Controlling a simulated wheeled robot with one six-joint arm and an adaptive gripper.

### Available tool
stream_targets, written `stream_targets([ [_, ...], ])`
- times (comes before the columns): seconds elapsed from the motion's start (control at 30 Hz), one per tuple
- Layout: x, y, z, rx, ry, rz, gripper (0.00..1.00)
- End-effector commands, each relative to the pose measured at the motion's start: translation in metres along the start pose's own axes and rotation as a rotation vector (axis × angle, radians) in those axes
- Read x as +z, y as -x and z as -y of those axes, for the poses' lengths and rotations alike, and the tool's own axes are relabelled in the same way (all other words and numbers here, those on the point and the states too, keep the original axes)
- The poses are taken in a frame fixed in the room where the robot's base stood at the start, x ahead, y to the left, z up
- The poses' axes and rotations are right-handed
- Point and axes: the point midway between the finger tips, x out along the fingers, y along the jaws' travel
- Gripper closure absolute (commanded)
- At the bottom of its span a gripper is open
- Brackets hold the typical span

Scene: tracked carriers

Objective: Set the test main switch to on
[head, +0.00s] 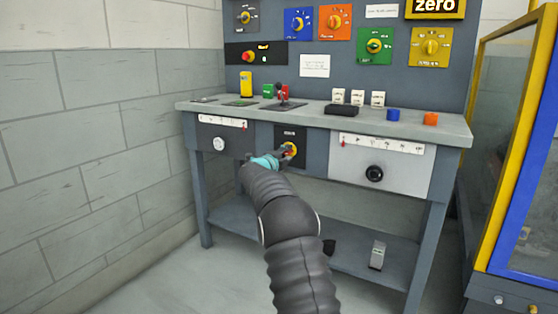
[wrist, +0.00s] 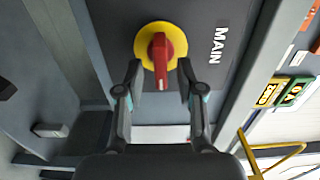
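The main switch is a red handle on a round yellow plate (wrist: 172,38), mounted on a dark panel beside the word MAIN in the wrist view. In that view the red handle (wrist: 160,61) points down toward my gripper. My gripper (wrist: 158,76) is open, with one finger on each side of the handle's lower end and gaps to both. In the head view the yellow plate (head: 291,148) shows on the bench front, partly hidden by my gripper (head: 287,152). Contact with the handle cannot be made out there.
The switch panel sits between a dark left panel with a white knob (head: 219,144) and a light right panel with a black knob (head: 374,173). The bench top (head: 310,110) carries small blocks and a lever. A lower shelf (head: 345,262) is below. A yellow-and-blue frame (head: 510,150) stands at right.

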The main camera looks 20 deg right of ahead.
Motion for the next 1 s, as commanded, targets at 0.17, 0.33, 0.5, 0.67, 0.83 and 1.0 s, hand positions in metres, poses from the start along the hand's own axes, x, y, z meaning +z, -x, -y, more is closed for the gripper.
stream_targets([
  [0.17, 0.000, 0.026, 0.002, 0.000, 0.001, 0.002, 0.62],
  [0.33, -0.001, 0.058, 0.002, -0.001, 0.001, 0.001, 0.62],
  [0.5, -0.002, 0.088, 0.001, 0.000, 0.001, 0.000, 0.62],
  [0.67, -0.002, 0.105, 0.000, 0.000, 0.001, -0.001, 0.62],
  [0.83, -0.003, 0.111, 0.000, 0.000, 0.000, -0.003, 0.62],
  [1.0, -0.003, 0.111, 0.000, 0.000, 0.000, -0.003, 0.62],
])
